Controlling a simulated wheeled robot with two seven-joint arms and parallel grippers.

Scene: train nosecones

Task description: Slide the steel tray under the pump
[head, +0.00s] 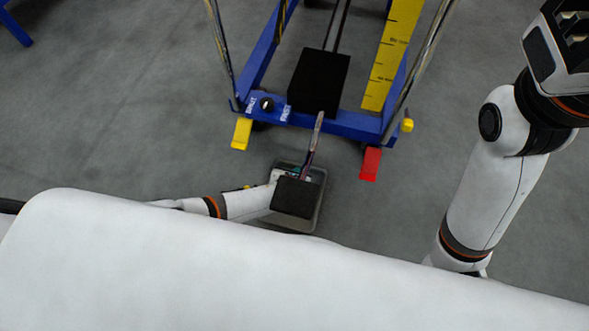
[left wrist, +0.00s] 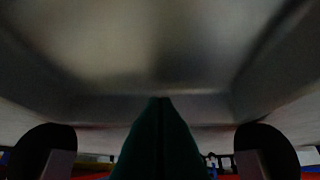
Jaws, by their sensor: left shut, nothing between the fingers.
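The steel tray (head: 319,196) lies on the floor in front of a blue wheeled frame in the head view. Its grey surface fills the top of the left wrist view (left wrist: 155,50). My right gripper (head: 570,32) is cut off at the top right.
The blue frame (head: 350,122) has a yellow foot (head: 241,134) at its left and a red foot (head: 370,164) at its right. A yellow scale (head: 390,55) stands on it. Grey floor (head: 110,120) is clear to the left. Another blue part (head: 14,28) shows at the top left.

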